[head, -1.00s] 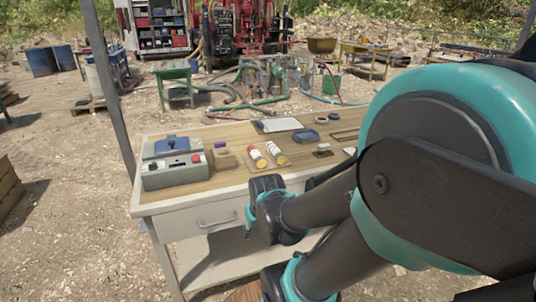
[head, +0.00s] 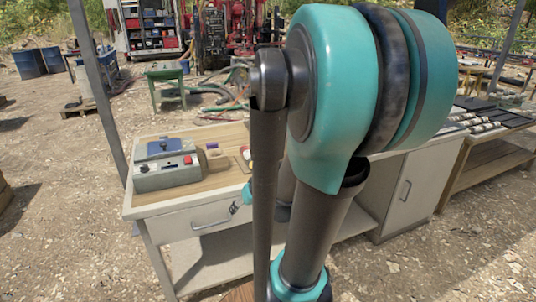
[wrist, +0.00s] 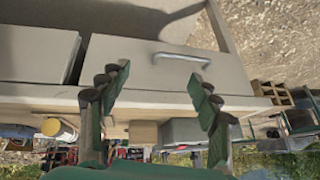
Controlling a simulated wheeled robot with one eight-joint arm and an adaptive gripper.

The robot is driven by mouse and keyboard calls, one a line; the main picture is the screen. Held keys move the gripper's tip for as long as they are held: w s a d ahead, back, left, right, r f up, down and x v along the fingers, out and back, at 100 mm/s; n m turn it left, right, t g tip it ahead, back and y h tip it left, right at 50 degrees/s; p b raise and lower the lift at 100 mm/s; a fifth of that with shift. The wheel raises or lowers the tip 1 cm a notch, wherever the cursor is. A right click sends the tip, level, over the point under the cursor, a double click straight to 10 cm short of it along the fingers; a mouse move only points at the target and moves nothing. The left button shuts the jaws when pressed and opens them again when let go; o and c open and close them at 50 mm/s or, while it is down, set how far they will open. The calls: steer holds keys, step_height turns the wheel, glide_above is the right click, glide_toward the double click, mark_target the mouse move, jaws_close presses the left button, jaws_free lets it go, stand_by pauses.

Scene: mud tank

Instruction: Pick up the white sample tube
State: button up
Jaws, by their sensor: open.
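In the wrist view, which is upside down, a white tube with a yellow end (wrist: 58,128) lies on the bench top at the left. It is to the left of my gripper and apart from it. In the head view only a small sliver of a pale tube (head: 246,154) shows beside my arm; the rest is hidden. I cannot tell which tube is the white sample one. My gripper (wrist: 160,82) is open and empty, in front of the bench's drawer face. In the head view it is mostly hidden behind my arm.
A bench (head: 213,185) carries a grey control box (head: 166,164) with a red button, and a small tan block (head: 215,158) beside it. The bench edge (wrist: 160,97) and drawer handle (wrist: 183,57) lie close to my fingers. A cabinet (head: 405,190) stands at the right.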

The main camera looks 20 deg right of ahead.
steer(key=w+d+r+t, duration=0.4)
steer(key=w+d, duration=0.5)
steer(key=w, duration=0.1)
steer(key=m+t+h, duration=0.1)
steer(key=t, duration=0.3)
glide_toward(270, 153)
steer(key=x, duration=0.4)
steer(key=d+x, duration=0.1)
steer(key=x, duration=0.2)
steer(key=shift+f, duration=0.1)
steer(key=x, duration=0.5)
steer(key=shift+f, duration=0.2)
jaws_close()
